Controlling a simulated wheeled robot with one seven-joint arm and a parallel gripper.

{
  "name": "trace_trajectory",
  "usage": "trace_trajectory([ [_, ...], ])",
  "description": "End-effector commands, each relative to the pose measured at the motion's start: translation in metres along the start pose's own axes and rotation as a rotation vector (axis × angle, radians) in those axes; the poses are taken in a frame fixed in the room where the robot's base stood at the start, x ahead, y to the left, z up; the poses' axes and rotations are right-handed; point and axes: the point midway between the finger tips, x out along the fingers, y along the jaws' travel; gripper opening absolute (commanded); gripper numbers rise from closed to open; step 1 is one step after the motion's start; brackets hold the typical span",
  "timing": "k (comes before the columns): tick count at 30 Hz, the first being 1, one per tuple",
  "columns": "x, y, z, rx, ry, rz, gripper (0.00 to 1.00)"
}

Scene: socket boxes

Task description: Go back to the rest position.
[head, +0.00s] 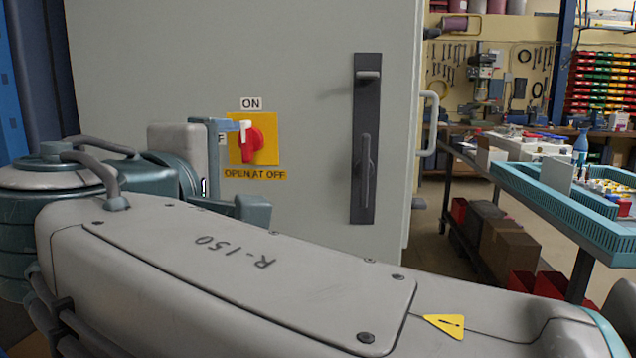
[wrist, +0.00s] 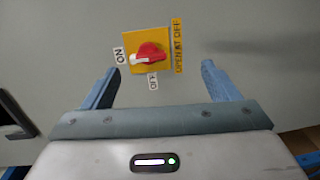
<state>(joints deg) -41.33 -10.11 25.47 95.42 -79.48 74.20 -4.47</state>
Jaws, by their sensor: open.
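My gripper (wrist: 159,72) is open and empty in the wrist view, its two blue fingers spread to either side of a rotary switch. The switch has a red knob (wrist: 152,52) with a white pointer on a yellow plate. In the head view the red knob (head: 252,146) points up to the ON label (head: 251,104). My gripper is in front of the cabinet at the left in the head view, close to the switch; part of the OFF label is hidden behind it. I see no finger touching the knob.
The switch is on a large grey cabinet (head: 310,60) with a dark vertical handle plate (head: 358,210), whose door looks closed. To the right, a workbench carries a teal tray (head: 540,198). Boxes stand below it. Floor shows between cabinet and bench.

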Motion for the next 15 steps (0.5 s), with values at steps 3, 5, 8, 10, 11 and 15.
trace_trajectory([
  [3, 0.028, 0.003, 0.035, 0.018, -0.082, -0.125, 0.82],
  [5, 0.04, -0.004, 0.054, 0.039, -0.127, -0.199, 0.82],
  [8, 0.055, -0.018, 0.087, 0.087, -0.199, -0.316, 0.82],
  [10, 0.061, -0.026, 0.111, 0.13, -0.25, -0.393, 0.82],
  [11, 0.063, -0.03, 0.12, 0.15, -0.272, -0.425, 0.82],
  [15, 0.065, -0.046, 0.164, 0.268, -0.377, -0.568, 0.82],
])
